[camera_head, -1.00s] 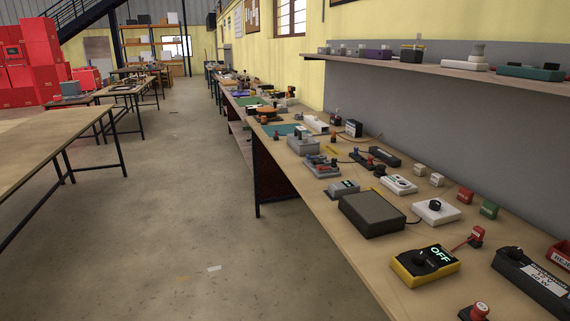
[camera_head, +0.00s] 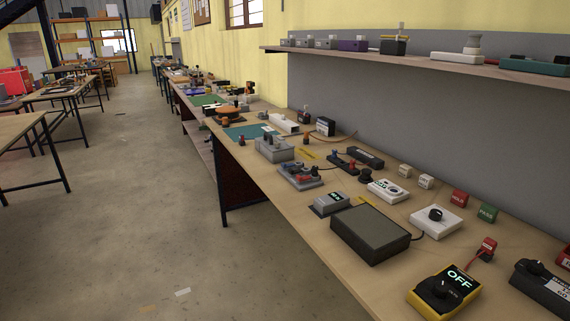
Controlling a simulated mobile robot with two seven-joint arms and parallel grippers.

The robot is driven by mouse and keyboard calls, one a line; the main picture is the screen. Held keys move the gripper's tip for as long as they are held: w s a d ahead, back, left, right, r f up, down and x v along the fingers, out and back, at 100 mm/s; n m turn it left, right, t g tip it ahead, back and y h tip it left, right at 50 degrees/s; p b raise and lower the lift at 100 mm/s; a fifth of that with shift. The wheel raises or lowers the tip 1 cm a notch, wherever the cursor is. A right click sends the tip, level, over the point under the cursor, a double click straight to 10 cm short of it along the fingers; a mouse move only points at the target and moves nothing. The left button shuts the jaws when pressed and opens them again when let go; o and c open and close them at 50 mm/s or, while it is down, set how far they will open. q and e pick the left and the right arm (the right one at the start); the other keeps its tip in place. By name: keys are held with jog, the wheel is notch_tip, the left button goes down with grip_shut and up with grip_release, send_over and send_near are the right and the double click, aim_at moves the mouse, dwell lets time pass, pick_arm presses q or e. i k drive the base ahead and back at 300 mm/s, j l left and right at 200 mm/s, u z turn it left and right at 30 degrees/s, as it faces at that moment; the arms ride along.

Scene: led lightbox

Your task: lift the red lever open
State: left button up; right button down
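A small red block with a thin red bar reaching down to its left (camera_head: 487,247) sits on the right-hand workbench, behind a yellow box (camera_head: 445,289) with a black knob and a lit "OFF" display. The bar looks like a lever, but it is too small to be sure. A grey device with small red parts (camera_head: 300,176) and a dark strip with red parts (camera_head: 342,162) stand farther back. I cannot tell which red part is the lever. A dark flat-topped lightbox (camera_head: 370,233) lies left of the yellow box. Neither of my grippers is in view.
A white box with a black knob (camera_head: 436,220), red (camera_head: 459,198) and green (camera_head: 488,212) blocks and a black switch box (camera_head: 543,286) crowd the bench (camera_head: 290,232). A shelf (camera_head: 420,62) overhangs its back. Open floor (camera_head: 130,200) lies left.

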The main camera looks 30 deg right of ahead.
aim_at(300, 179)
jog(key=i, duration=4.25)
jog(key=i+z, duration=0.15)
jog(key=z, duration=0.25)
jog(key=i+z, duration=0.15)
jog(key=z, duration=0.3)
jog(key=i+j+z, duration=0.1)
jog(key=z, duration=2)
